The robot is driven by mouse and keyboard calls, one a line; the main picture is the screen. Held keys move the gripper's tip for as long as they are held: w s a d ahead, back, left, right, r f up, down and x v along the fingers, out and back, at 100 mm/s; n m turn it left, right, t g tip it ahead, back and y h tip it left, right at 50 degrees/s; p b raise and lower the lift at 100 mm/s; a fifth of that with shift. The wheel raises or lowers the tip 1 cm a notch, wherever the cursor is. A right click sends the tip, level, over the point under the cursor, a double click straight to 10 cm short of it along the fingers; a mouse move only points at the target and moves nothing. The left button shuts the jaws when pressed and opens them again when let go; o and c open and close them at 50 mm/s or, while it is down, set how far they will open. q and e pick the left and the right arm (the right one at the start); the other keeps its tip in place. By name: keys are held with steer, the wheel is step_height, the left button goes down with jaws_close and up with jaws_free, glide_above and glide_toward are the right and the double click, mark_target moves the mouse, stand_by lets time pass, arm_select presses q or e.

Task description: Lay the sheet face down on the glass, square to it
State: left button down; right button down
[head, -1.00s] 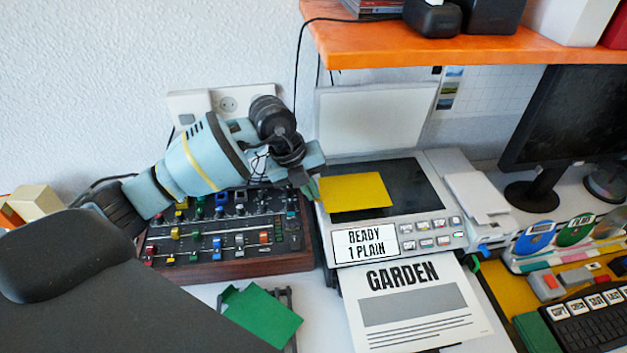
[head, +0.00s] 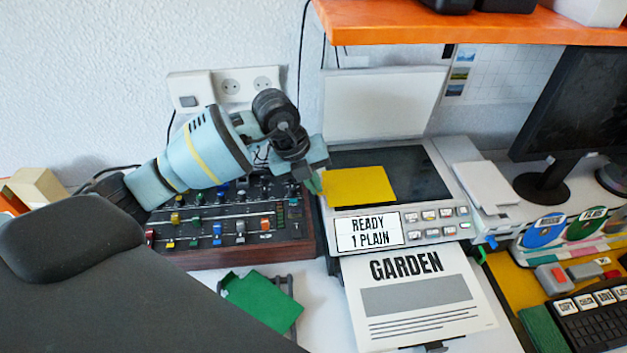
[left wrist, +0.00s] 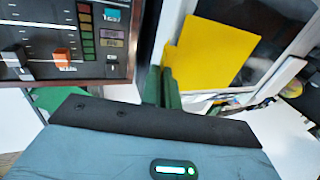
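The copier's dark glass (head: 422,180) lies open, with its white lid (head: 382,103) raised behind. A plain yellow sheet (head: 360,187) is over the glass's left front part, its edges roughly in line with the glass; I cannot tell whether it touches. Its underside is hidden. My left gripper (head: 316,183) is at the sheet's left edge, green fingers close together and seemingly shut on it. In the left wrist view the yellow sheet (left wrist: 210,55) extends from the fingers (left wrist: 162,86). My right gripper is not in view.
The display (head: 368,232) reads "READY 1 PLAIN". A printed GARDEN page (head: 418,297) lies in front of the copier. A mixer panel (head: 232,222) stands left, under my left arm. An orange shelf (head: 480,28) hangs above right. A monitor (head: 575,105) and keyboard (head: 595,325) are right.

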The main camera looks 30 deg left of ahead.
arm_select(q)
steer(key=shift+f, duration=0.35)
steer(key=c, duration=1.6)
jaws_free()
steer(key=shift+v, duration=3.95)
steer(key=shift+f, duration=0.1)
